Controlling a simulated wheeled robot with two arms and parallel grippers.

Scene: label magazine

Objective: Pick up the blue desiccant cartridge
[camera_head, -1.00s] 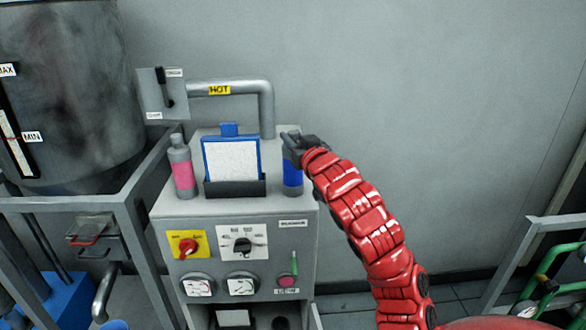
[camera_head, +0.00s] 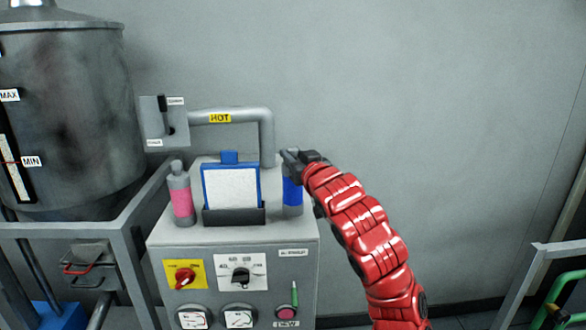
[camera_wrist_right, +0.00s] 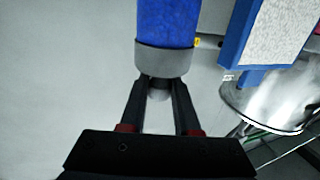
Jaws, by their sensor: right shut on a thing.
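The blue desiccant cartridge (camera_head: 292,194) is upright at the right side of the grey cabinet's top. My right gripper (camera_head: 291,156) is shut on its narrow upper end, reaching in from the right. In the right wrist view the two fingers (camera_wrist_right: 160,88) close around the neck below a grey collar, and the blue body (camera_wrist_right: 166,25) runs out of the top of the picture. The cartridge looks slightly raised, but I cannot tell how far its base is from the cabinet top. My left gripper is out of view.
A pink cartridge (camera_head: 183,198) and a blue-framed label stack (camera_head: 231,187) in a dark holder (camera_head: 234,216) stand on the cabinet (camera_head: 230,239), left of the blue cartridge. A pipe marked HOT (camera_head: 245,115) runs behind. A big grey tank (camera_head: 70,100) stands left. Open space lies right.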

